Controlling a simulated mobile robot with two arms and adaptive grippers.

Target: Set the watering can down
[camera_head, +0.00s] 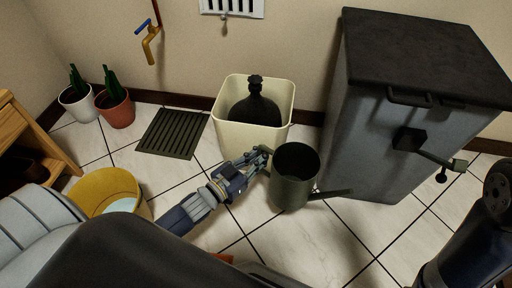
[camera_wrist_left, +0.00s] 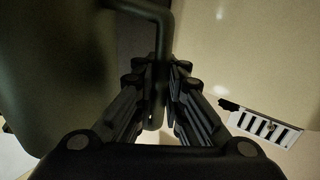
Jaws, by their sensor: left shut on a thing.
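The dark green watering can (camera_head: 292,183) is in the middle of the head view, upright, with its open top facing up and its spout pointing right. My left gripper (camera_head: 262,158) reaches in from the left and is shut on the can's handle. In the left wrist view the fingers (camera_wrist_left: 163,80) close around the handle bar (camera_wrist_left: 158,55), and the can's body (camera_wrist_left: 60,75) fills the left side. I cannot tell whether the can's base touches the floor. My right gripper is not clearly seen; only part of my right arm shows at the lower right.
A cream bin (camera_head: 222,128) holding a dark bottle (camera_head: 255,108) stands just behind the can. A grey cabinet (camera_head: 375,150) with a crank is close on the right. A floor grate (camera_head: 172,134), two potted plants (camera_head: 117,112) and a yellow bucket (camera_head: 88,187) are left. Tiles in front are clear.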

